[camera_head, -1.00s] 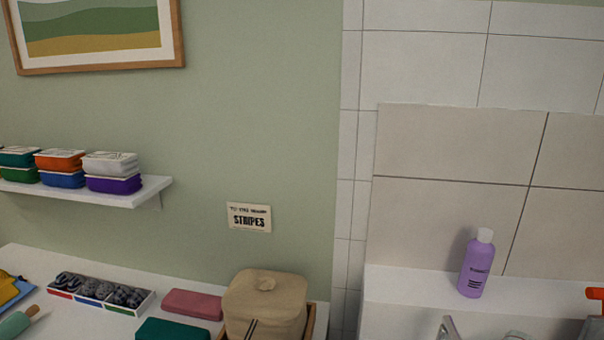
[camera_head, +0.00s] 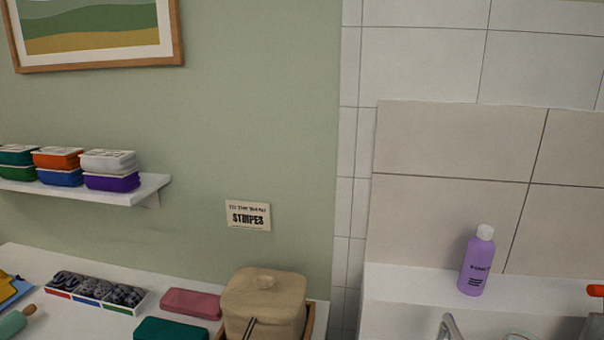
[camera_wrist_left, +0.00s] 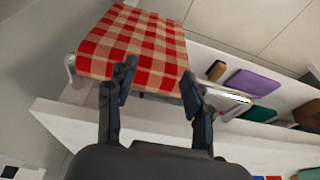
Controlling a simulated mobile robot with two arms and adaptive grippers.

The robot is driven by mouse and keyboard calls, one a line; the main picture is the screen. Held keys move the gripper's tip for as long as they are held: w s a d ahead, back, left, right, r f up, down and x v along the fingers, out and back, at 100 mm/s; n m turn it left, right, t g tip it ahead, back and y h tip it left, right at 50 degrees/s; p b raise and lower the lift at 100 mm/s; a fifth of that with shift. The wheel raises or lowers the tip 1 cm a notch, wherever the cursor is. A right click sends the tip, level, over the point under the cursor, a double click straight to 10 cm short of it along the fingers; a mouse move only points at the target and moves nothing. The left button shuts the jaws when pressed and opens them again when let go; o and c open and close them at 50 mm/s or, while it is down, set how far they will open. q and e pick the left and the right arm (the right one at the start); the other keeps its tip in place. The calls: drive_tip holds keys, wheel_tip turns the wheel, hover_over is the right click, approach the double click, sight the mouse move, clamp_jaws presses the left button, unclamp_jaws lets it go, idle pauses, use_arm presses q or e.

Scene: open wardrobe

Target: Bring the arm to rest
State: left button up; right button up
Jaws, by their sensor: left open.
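My left gripper (camera_wrist_left: 157,85) shows in the left wrist view, its two dark fingers spread apart with nothing between them. A red and white checked cloth (camera_wrist_left: 135,42) hangs beyond the fingertips, over what looks like a rail. The fingertips overlap the cloth's lower edge in the picture; I cannot tell whether they touch it. In the head view neither gripper shows. My right gripper is in no view.
In the head view a white counter (camera_head: 60,262) holds a divided tray (camera_head: 97,293), a pink block (camera_head: 190,303) and a beige lidded container (camera_head: 264,300). A shelf (camera_head: 130,194) with stacked tubs is above. A purple bottle (camera_head: 477,265) stands on the right ledge.

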use_arm(q)
drive_tip(key=s+a+f+g+b, duration=0.1)
drive_tip(key=s+f, duration=0.3)
drive_tip(key=f, duration=0.7)
drive_tip(key=s+f+b, duration=0.1)
drive_tip(key=s+f, duration=0.3)
drive_tip(key=f, duration=0.8)
drive_tip(key=s+a+f+g+b, duration=0.1)
drive_tip(key=s+a+f, duration=0.1)
drive_tip(key=s+f, duration=0.7)
drive_tip(key=s, duration=0.3)
drive_tip(key=shift+a+f, duration=0.15)
drive_tip(key=shift+f, duration=0.15)
